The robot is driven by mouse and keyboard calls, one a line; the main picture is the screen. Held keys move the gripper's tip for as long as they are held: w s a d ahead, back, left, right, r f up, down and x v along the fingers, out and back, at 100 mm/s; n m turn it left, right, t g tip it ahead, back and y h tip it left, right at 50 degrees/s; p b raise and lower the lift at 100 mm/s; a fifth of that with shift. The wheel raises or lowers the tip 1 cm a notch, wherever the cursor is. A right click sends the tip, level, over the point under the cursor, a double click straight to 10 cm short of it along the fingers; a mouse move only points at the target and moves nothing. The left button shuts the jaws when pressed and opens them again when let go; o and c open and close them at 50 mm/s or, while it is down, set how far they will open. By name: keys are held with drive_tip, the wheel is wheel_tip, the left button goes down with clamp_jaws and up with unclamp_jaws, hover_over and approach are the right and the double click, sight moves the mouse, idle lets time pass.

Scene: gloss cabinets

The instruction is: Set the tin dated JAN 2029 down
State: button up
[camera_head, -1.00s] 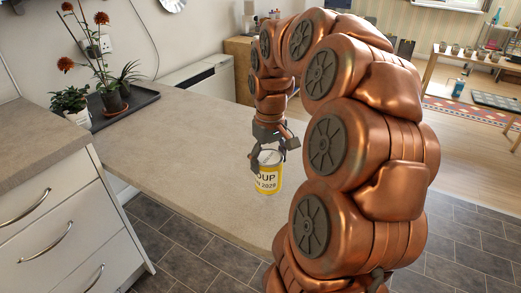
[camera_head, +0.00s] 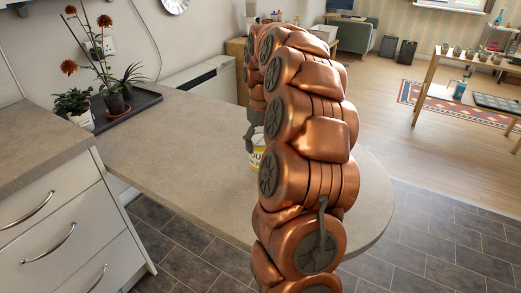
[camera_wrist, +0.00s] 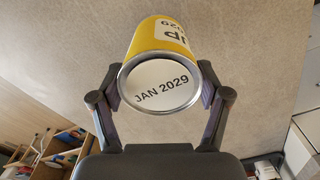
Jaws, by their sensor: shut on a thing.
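The tin (camera_wrist: 160,84) is yellow with a white label, and its pale end with a metal rim reads JAN 2029 in the wrist view. My gripper (camera_wrist: 161,92) is shut on it, one finger on each side near that rim. In the head view the tin (camera_head: 257,158) shows as a sliver at the counter (camera_head: 185,150), and my copper arm hides most of it and most of the gripper. I cannot tell whether the tin's base touches the counter.
A dark tray (camera_head: 125,108) with potted plants stands at the counter's back left. White drawers (camera_head: 60,225) are at the left. A wooden table (camera_head: 445,75) with several small items stands far right.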

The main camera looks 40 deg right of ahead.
drive_tip(key=shift+w+d, duration=0.15)
drive_tip(key=shift+w, duration=0.1)
drive_tip(key=shift+f, duration=1.8)
drive_tip(key=shift+f, duration=0.2)
drive_tip(key=o, duration=1.6)
drive_tip(key=shift+r, duration=0.1)
wheel_tip(320, 180, up, 11)
drive_tip(key=shift+w+f, duration=0.1)
drive_tip(key=shift+f, duration=0.05)
drive_tip(key=shift+r, duration=0.75)
